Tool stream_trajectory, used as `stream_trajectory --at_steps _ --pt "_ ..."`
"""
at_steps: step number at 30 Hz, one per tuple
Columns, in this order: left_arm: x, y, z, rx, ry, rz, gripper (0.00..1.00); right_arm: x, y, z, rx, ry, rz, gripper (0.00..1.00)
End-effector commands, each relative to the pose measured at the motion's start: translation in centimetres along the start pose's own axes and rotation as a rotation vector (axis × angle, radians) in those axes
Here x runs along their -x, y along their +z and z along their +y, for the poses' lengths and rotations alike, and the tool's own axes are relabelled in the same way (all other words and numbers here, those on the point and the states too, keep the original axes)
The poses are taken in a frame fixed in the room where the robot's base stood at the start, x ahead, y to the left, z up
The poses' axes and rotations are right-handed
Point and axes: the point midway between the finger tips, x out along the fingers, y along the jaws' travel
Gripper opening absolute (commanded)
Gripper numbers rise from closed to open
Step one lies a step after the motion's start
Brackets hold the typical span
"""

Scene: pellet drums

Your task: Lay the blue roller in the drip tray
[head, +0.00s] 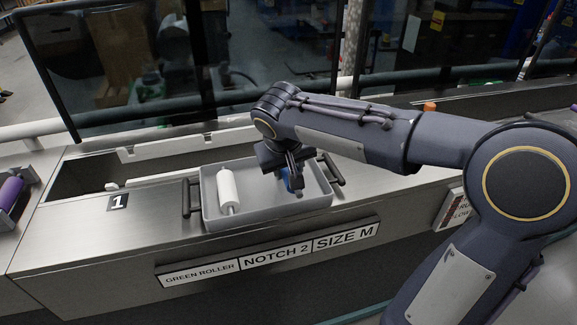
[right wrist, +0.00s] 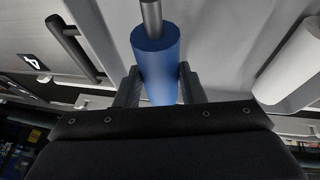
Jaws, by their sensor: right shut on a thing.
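The blue roller (head: 285,178) is held between the fingers of my right gripper (head: 293,181), inside the outline of the grey drip tray (head: 268,214), toward its right side. In the right wrist view the blue roller (right wrist: 156,62) fills the gap between both fingers, with its metal shaft end pointing up the picture. In the head view the gripper hides much of it, and I cannot tell whether it touches the tray floor. A white roller (head: 228,190) lies in the left part of the tray; it also shows in the right wrist view (right wrist: 290,65). My left gripper is not in view.
The tray has dark handles (head: 186,197) at both ends and sits on a metal counter (head: 80,228). Signs on the counter front read GREEN ROLLER, NOTCH 2, SIZE M. A long opening (head: 85,175) lies behind left. A purple roller (head: 11,191) rests at the far left.

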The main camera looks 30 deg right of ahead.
Motion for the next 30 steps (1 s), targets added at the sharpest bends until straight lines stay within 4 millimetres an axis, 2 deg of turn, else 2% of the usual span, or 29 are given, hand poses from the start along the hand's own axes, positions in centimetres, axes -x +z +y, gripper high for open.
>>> stream_trajectory --at_steps 9,10,15,16,25,30 --pt "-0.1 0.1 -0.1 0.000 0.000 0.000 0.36 -0.2 0.1 0.0 0.000 0.000 0.000 0.10" --pt "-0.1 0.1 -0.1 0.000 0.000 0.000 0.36 -0.2 0.1 0.0 0.000 0.000 0.000 0.37" --pt "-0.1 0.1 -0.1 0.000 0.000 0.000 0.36 -0.2 0.1 0.0 0.000 0.000 0.000 0.59" --pt "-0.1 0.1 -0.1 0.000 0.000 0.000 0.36 -0.2 0.1 0.0 0.000 0.000 0.000 0.61" --pt "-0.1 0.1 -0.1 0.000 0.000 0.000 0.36 0.1 0.1 0.0 0.000 0.000 0.000 0.61" --pt "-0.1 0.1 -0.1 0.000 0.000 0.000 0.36 2.4 0.0 -0.1 0.000 -0.003 0.005 0.61"
